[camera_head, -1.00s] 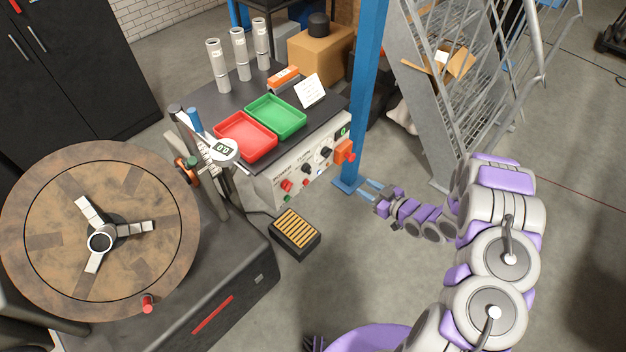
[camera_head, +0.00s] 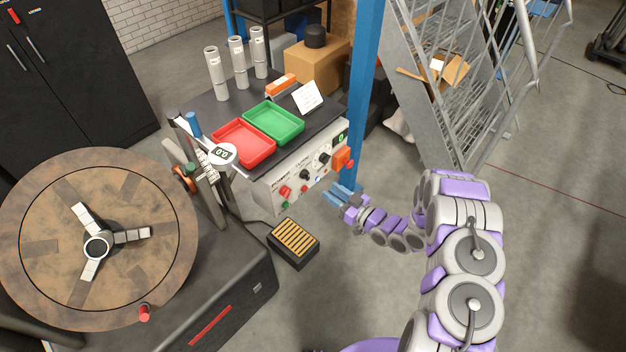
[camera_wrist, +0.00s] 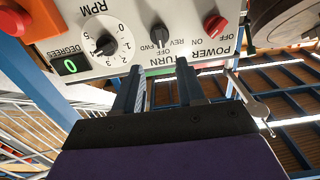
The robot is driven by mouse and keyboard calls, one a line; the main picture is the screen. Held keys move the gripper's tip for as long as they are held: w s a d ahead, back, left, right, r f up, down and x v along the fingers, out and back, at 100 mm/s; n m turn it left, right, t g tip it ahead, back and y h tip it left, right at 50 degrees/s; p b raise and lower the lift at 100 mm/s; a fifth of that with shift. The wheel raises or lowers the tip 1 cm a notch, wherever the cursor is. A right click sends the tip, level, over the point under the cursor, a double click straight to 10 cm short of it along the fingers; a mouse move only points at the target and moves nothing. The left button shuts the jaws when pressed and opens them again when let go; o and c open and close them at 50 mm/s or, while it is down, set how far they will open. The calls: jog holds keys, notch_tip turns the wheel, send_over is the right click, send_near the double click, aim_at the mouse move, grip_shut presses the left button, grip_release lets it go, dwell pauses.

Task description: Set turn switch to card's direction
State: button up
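The turn switch is a black knob (camera_wrist: 158,36) on the control panel, above the upside-down word TURN, with FWD, REV and OFF marks around it in the wrist view. Its handle looks roughly vertical there; I cannot tell its setting. In the head view the panel (camera_head: 292,181) is on the bench's front. A white card (camera_head: 307,97) leans on the bench top; its marking is too small to read. My gripper (camera_wrist: 158,78) is open and empty, its two fingers apart below the knob and not visibly touching it. In the head view my gripper (camera_head: 338,192) is just right of the panel.
The RPM dial (camera_wrist: 105,44) and red POWER knob (camera_wrist: 214,26) flank the switch. An orange-red box (camera_head: 342,158) sits at the panel's right end beside the blue post (camera_head: 362,110). Red (camera_head: 243,158) and green (camera_head: 273,134) trays lie on the bench. Floor right of my arm is clear.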

aim_at(309, 176)
jog(key=b+x, duration=0.1)
jog(key=x, duration=0.8)
jog(key=shift+w+a, duration=0.15)
jog(key=shift+a, duration=0.05)
jog(key=shift+c, duration=0.3)
grip_shut()
